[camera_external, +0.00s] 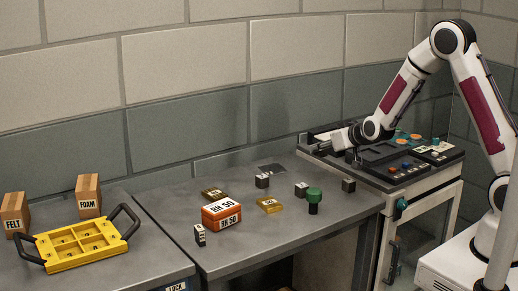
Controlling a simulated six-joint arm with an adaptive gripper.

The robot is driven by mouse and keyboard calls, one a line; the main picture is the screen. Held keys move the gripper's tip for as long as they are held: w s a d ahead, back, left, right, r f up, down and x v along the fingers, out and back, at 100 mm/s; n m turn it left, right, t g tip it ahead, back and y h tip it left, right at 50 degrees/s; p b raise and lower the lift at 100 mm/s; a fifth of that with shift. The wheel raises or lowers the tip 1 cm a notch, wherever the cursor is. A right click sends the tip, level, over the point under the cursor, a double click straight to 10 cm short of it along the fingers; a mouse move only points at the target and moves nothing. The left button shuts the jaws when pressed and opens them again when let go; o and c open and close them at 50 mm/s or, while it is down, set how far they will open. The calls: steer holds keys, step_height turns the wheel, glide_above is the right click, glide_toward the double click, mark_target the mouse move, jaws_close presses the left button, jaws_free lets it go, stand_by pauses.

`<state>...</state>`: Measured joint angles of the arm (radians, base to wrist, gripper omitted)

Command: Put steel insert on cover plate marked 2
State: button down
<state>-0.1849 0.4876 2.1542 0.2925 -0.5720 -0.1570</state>
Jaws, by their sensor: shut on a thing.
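My gripper (342,139) is at the right, low over the near-left part of the machine top. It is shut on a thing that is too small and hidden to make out. Several small dark blocks with pale labels stand on the grey table: one in the middle (262,181), one right of it (301,189), one near the right edge (348,185) and one at the front left (199,235). Two flat brass-coloured plates, one at the back left (214,194) and one in the middle (269,205), lie there too. I cannot read their marks or tell which piece is the steel insert.
An orange box marked RH 50 (222,215) and a green-topped knob (314,199) stand on the table. A dark flat patch (272,168) lies at the back. A yellow handled tray (80,246), a FELT block (15,214) and a FOAM block (89,195) are left. The table front is clear.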

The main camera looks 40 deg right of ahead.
steer(key=w+a+r, duration=0.2)
steer(key=w+a, duration=0.2)
steer(key=w, duration=0.8)
steer(key=shift+a, duration=0.15)
steer(key=shift+w, duration=0.1)
glide_above(286, 170)
steer(key=shift+w+f, duration=0.1)
steer(key=shift+f, duration=2.95)
steer(key=shift+f, duration=1.85)
steer(key=shift+f, duration=0.15)
